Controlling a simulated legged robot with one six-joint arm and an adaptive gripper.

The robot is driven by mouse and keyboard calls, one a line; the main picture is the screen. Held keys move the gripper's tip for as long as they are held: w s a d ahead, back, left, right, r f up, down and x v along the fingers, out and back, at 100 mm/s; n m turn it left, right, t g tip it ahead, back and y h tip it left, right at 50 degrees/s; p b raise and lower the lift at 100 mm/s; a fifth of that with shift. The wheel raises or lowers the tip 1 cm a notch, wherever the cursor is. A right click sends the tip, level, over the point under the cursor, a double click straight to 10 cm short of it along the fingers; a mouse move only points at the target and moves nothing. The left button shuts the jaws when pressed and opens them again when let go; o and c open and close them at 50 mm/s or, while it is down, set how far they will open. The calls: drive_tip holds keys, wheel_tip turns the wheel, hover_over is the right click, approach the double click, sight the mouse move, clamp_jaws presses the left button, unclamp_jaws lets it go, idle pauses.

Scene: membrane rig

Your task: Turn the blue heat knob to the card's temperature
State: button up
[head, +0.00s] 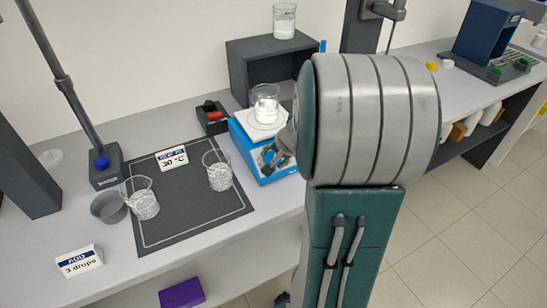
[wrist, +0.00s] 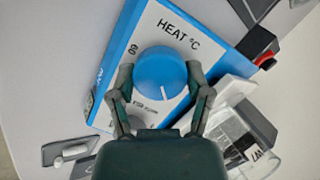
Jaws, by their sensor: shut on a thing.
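The blue heat knob (wrist: 160,75) is on the white front panel under the words HEAT °C in the wrist view. Its white mark points down in the picture, toward my gripper's base. My gripper (wrist: 160,82) has one finger on each side of the knob and is shut on it. The hotplate (head: 262,150) is blue with a white top in the head view; a beaker with clear liquid (head: 265,108) stands on it. My arm hides part of its front. The card (head: 173,158) stands on the dark mat and appears to read 30 °C.
Two beakers (head: 219,175) (head: 143,202) stand on the dark mat (head: 190,220). A black box with a red switch (head: 213,116) is left of the hotplate. A card reading 3 drops (head: 80,262) stands near the bench's front left. A dark shelf (head: 245,70) is behind.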

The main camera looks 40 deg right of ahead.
drive_tip(key=shift+s+a+f, duration=0.1)
drive_tip(key=shift+f, duration=0.1)
drive_tip(key=o, duration=1.1)
drive_tip(key=shift+o, duration=0.2)
drive_tip(key=shift+r, duration=0.15)
drive_tip(key=shift+r, duration=0.2)
drive_tip(key=v, duration=1.1)
drive_tip(key=shift+r, duration=0.2)
